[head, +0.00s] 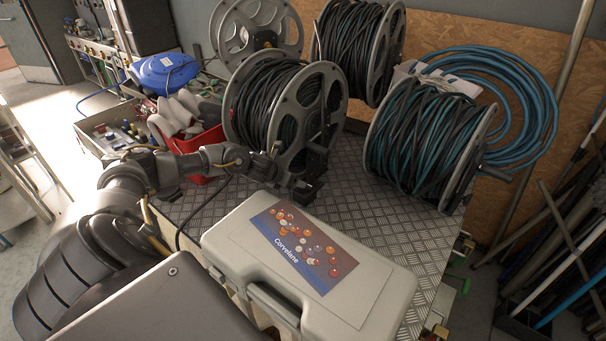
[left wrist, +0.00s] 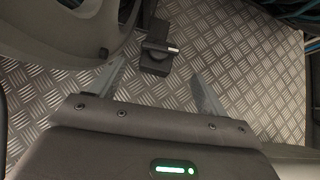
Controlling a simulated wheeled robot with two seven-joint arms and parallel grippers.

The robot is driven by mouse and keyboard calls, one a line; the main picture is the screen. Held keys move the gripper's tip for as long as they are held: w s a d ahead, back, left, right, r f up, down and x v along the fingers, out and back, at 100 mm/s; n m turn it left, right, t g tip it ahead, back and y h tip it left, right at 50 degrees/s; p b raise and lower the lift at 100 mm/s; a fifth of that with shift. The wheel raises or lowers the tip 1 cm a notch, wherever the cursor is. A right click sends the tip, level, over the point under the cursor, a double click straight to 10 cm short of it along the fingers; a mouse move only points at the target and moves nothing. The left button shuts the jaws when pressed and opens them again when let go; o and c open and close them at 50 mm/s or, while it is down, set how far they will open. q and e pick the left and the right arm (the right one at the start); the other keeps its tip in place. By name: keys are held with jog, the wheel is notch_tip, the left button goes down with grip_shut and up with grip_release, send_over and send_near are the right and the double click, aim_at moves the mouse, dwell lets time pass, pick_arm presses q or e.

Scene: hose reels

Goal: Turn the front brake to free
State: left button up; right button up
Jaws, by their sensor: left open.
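The front reel (head: 310,95), grey-flanged and wound with black hose, stands on the tread-plate top. Its brake (head: 309,187) is a small dark block at the foot of the flange. In the left wrist view the brake (left wrist: 154,56) is a black block with a dark lever on top. A pale mark on the lever points right. My left gripper (head: 268,165) is beside the reel's lower flange. In the left wrist view its two fingers (left wrist: 156,70) are spread wide, with the brake ahead between them and nothing held. My right gripper is out of view.
A light-grey Corvelane case (head: 370,285) lies in front of the brake. A reel of teal and black hose (head: 425,140) stands to the right, and other reels behind. A red bin (head: 208,140) with gloves is at the left. Bare tread plate (head: 365,205) lies right of the brake.

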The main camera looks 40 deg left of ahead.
pick_arm(q)
jog(key=x, duration=1)
jog(key=shift+f, duration=0.1)
jog(key=shift+c, duration=0.3)
jog(key=c, duration=0.7)
jog(key=shift+o, duration=0.2)
jog(key=shift+d+p, duration=0.1)
jog(key=shift+p, duration=0.2)
